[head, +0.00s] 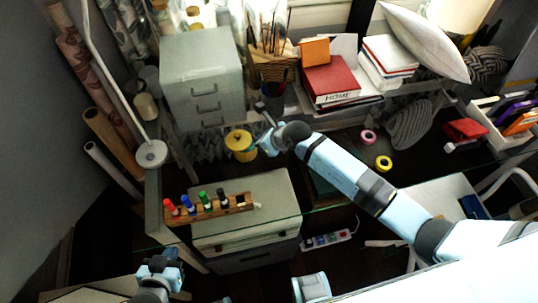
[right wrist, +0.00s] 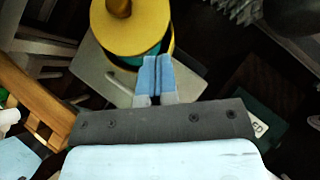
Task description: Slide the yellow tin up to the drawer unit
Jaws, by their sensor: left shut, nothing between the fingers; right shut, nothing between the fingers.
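The yellow tin (head: 240,147) stands on the glass desk, just in front of and right of the grey drawer unit (head: 190,65). A small gap seems to lie between them. My right gripper (head: 266,143) is beside the tin on its right, with its fingers shut and empty. In the right wrist view the shut fingers (right wrist: 157,72) lie close against the tin's edge (right wrist: 130,27); I cannot tell whether they touch. My left gripper (head: 168,258) is shut and empty at the lower left, away from the tin, near the desk's front edge.
A wooden rack (head: 212,209) of coloured markers stands nearer the front edge. A basket of sticks (head: 272,68), a dark pen cup (head: 273,98) and a red book (head: 330,80) are behind. Pink tape (head: 368,136) and yellow tape (head: 384,163) lie right. A lamp base (head: 151,154) is left.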

